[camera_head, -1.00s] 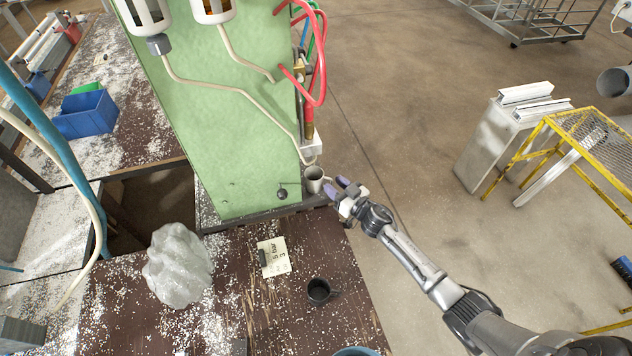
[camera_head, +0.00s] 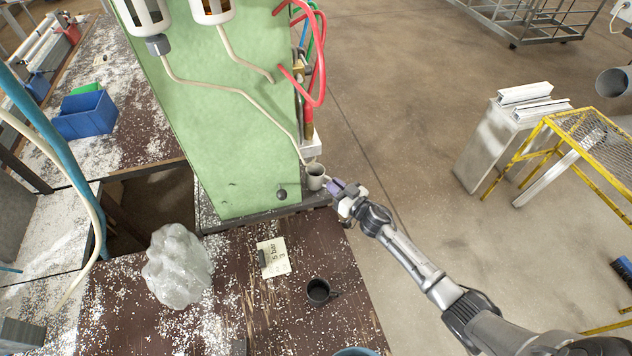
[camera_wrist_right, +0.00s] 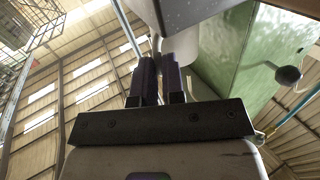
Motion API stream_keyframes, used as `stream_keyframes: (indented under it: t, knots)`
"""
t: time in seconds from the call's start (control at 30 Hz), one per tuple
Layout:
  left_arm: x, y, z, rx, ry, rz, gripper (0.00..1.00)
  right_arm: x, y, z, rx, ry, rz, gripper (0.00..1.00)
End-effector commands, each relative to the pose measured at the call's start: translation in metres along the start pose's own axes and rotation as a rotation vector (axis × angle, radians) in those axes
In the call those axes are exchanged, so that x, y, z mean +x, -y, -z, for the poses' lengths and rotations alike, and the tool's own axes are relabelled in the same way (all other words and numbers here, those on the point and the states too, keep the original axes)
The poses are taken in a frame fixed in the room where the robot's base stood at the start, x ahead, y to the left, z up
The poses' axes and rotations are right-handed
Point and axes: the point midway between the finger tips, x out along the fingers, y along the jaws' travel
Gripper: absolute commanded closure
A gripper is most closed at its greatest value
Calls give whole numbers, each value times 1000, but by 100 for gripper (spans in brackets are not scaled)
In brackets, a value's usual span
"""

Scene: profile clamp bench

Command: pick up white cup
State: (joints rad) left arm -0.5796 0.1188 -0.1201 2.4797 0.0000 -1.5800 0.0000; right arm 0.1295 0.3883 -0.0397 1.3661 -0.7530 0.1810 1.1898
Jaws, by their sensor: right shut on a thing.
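The white cup (camera_head: 315,176) stands upright on the ledge at the foot of the green machine, near its right corner. My right gripper (camera_head: 335,186) reaches in from the right and is shut on the cup's right side, probably at its handle. In the right wrist view the purple fingertips (camera_wrist_right: 158,66) are close together, with the pale cup (camera_wrist_right: 182,42) just beyond them. The exact grip is too small to make out. My left gripper is not in view.
The green machine (camera_head: 232,110) rises beside the cup, with a hose and red tubes close above it. A black mug (camera_head: 319,291), a paper card (camera_head: 274,257) and a clear plastic bundle (camera_head: 177,266) are on the brown bench. Open floor lies to the right.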

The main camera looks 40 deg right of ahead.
Motion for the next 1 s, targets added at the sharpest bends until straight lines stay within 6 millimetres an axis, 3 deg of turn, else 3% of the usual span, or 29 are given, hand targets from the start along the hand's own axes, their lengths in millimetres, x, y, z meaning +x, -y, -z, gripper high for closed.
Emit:
stream_keyframes:
  t: [0.47,0.87,1.0]
  knots:
    - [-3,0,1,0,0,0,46,0,0,6,-1,0,1,100]
    - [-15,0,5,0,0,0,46,0,2,37,-2,-1,1,100]
    - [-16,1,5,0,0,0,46,-15,2,34,1,2,0,100]
